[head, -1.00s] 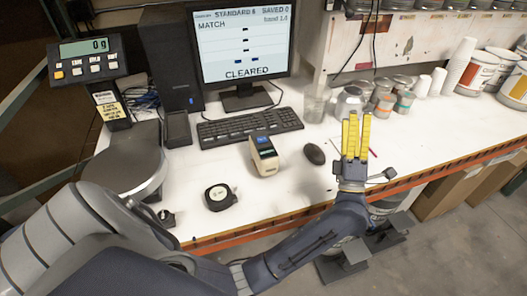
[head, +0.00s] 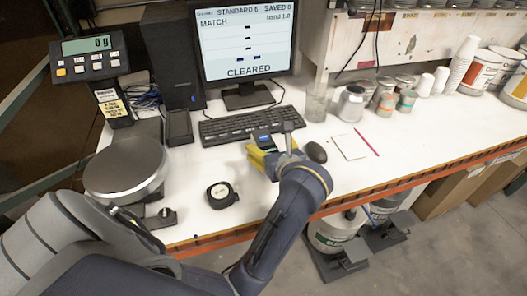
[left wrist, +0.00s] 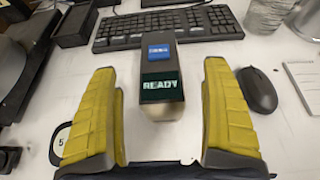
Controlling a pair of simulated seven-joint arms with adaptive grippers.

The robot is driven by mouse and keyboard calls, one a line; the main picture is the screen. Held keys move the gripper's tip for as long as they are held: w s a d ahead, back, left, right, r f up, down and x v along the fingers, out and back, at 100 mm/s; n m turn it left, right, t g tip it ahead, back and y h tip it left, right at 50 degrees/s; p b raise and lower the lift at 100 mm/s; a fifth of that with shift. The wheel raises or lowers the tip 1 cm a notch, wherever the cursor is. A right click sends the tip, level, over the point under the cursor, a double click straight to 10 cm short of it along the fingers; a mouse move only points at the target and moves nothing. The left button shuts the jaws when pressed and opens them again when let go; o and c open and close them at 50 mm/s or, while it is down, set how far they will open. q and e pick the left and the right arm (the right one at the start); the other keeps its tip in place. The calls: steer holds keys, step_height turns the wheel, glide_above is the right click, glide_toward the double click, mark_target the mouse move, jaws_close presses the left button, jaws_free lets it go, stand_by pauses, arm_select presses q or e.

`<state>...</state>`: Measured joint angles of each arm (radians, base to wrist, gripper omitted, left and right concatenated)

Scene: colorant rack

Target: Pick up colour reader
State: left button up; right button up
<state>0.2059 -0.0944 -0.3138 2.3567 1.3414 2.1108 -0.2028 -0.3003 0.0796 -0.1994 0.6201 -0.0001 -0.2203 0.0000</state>
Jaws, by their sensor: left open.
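My left gripper (head: 262,160) is open, with one finger to each side of the reader in the left wrist view (left wrist: 163,125). My right gripper is not in view.
A keyboard (head: 234,128) lies behind the reader and a dark mouse (head: 316,152) to its right. A round tape measure (head: 221,195) lies to the left, near a scale pan (head: 126,172). A notepad (head: 350,147) and red pencil (head: 367,142) lie further right.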

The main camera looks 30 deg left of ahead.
mark_target(265, 143)
arm_select(q)
steer(key=shift+x, duration=2.05)
steer(key=c, duration=1.5)
steer(key=shift+r, duration=0.1)
steer(key=shift+c, duration=0.8)
